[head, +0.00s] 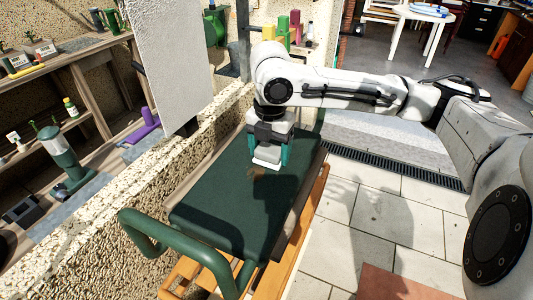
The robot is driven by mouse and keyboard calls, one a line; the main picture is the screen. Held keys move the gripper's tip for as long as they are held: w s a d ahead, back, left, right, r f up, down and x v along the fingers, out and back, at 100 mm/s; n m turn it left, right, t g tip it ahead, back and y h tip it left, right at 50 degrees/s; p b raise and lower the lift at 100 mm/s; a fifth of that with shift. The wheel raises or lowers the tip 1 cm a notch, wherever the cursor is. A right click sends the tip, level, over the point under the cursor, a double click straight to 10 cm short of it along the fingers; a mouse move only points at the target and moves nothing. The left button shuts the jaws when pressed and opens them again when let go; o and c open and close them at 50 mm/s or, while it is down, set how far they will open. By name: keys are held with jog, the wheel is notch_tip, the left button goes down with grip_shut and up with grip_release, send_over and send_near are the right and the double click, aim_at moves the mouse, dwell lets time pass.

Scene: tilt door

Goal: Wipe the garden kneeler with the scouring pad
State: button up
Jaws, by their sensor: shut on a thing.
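The garden kneeler (215,205) has a dark green pad and a green tube handle (150,232) at its near left end. It lies beside a rough stone wall. A brownish smudge shows on the pad just below my gripper. My gripper (268,158) points down over the far part of the kneeler and is shut on a pale block, which appears to be the scouring pad (266,161). The scouring pad is at or very close to the kneeler's surface; I cannot tell whether it touches. Teal finger parts show on both sides of it.
The rough stone wall (90,225) runs along the kneeler's left side, with a white panel (168,60) above it. Wooden shelves (75,70) with bottles and tools stand at the left. Slatted wood (312,205) lies under the kneeler.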

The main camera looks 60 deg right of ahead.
jog(key=shift+w+d+r, duration=0.1)
jog(key=shift+d, duration=1.85)
jog(key=shift+a, duration=0.15)
